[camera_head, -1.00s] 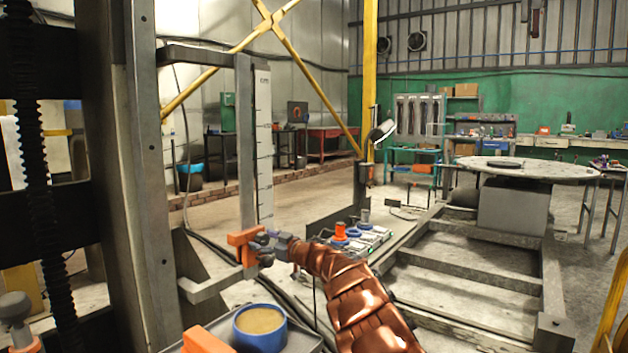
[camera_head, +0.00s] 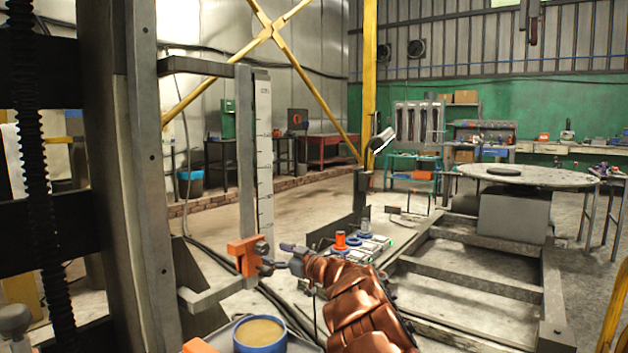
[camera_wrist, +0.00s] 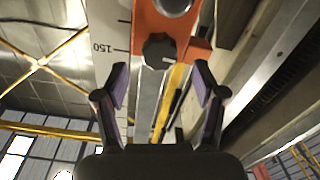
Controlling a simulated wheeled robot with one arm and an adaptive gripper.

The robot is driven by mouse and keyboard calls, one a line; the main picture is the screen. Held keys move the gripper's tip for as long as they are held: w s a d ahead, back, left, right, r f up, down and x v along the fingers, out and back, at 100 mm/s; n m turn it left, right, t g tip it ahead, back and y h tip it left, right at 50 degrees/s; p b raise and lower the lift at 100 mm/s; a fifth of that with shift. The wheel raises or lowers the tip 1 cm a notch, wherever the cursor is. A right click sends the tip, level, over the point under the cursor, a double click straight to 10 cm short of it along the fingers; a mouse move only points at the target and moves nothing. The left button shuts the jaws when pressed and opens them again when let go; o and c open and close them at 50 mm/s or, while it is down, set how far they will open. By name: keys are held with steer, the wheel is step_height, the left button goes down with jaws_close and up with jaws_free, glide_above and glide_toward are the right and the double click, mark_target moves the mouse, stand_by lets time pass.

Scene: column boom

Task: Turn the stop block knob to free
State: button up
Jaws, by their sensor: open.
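The stop block (camera_head: 243,254) is orange and sits on the upright scale post in the head view. Its small dark knob (camera_head: 266,267) sticks out on its right side. In the wrist view the orange block (camera_wrist: 150,22) is at the top, and the black lobed knob (camera_wrist: 158,48) shows near the middle, below a round silvery part. My gripper (camera_wrist: 161,70) is open, with one purple-padded finger on each side below the knob. The knob lies ahead of the gap between the fingertips, and I see no contact. The knob's setting is not readable.
The pale scale strip (camera_head: 264,150) stands behind the block, and a grey bracket (camera_head: 205,297) lies below it. A blue-rimmed round container (camera_head: 260,345) is at the front. A low tray with orange and blue parts (camera_head: 355,243) lies behind my arm.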

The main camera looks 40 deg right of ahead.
steer(key=s+d+r+m+g+h+p, duration=0.1)
steer(key=s+d+r+m+h+p, duration=0.15)
steer(key=r+h+p, duration=0.45)
steer(key=s+d+r+m+g+h+p, duration=0.1)
steer(key=s+d+r+m+h+p, duration=0.15)
steer(key=r, duration=0.75)
steer(key=s+a+r+m+g+h+p, duration=0.4)
steer(key=s+a+r+g+p, duration=0.1)
steer(key=s+p, duration=0.4)
step_height(320, 180, up, 2)
steer(key=shift+s+r+m+g+p, duration=0.1)
steer(key=shift+s+m+g+p, duration=0.35)
steer(key=shift+s, duration=0.8)
